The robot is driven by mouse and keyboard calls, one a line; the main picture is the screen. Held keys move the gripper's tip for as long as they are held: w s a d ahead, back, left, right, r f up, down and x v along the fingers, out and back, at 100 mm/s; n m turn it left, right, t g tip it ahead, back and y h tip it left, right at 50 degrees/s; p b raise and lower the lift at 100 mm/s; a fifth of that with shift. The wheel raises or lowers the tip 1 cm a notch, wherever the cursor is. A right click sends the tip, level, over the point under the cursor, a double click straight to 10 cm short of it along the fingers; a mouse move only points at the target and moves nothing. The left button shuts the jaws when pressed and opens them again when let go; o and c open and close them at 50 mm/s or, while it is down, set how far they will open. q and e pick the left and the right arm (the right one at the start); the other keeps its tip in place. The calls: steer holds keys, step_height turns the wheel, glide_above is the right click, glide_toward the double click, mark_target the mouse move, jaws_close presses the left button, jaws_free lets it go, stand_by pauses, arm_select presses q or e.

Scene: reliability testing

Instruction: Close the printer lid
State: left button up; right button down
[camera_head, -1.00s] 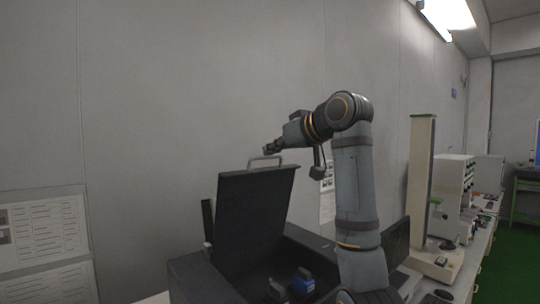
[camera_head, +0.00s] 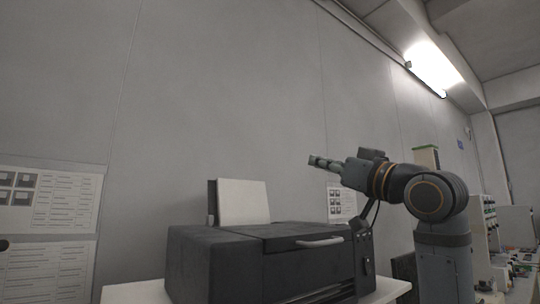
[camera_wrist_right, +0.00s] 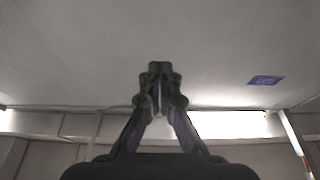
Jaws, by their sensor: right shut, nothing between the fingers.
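The black printer (camera_head: 225,268) stands on a white table. Its lid (camera_head: 285,232) lies flat on top, with a light grey handle (camera_head: 320,242) along the front edge. No gap under the lid can be made out. My right gripper (camera_head: 314,161) is up above the printer's right end, apart from the lid, pointing left. Its fingers are shut and empty. They also show in the right wrist view (camera_wrist_right: 160,75) against wall and ceiling. My left gripper is not in view.
A white sheet (camera_head: 243,202) stands upright in the feeder behind the printer. The white table (camera_head: 135,292) shows at the printer's left. Lab equipment (camera_head: 490,225) stands along the wall at right.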

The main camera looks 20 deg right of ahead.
arm_select(q)
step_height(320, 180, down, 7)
steer(key=b, duration=0.5)
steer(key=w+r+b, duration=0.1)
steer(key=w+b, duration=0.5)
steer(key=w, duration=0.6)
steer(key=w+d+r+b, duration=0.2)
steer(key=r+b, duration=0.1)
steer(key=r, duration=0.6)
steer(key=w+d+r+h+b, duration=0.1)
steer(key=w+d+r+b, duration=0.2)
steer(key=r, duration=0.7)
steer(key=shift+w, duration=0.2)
arm_select(e)
steer(key=s+f+t+y, duration=0.1)
steer(key=s+f+t, duration=0.1)
steer(key=f, duration=0.6)
steer(key=s+d+f+t, duration=0.1)
steer(key=f+t, duration=0.1)
steer(key=f, duration=0.7)
steer(key=shift+s+d+t+y, duration=0.2)
steer(key=shift+s+t+y, duration=0.15)
steer(key=shift+t+y, duration=0.05)
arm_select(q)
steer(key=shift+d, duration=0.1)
arm_select(e)
steer(key=shift+f, duration=0.1)
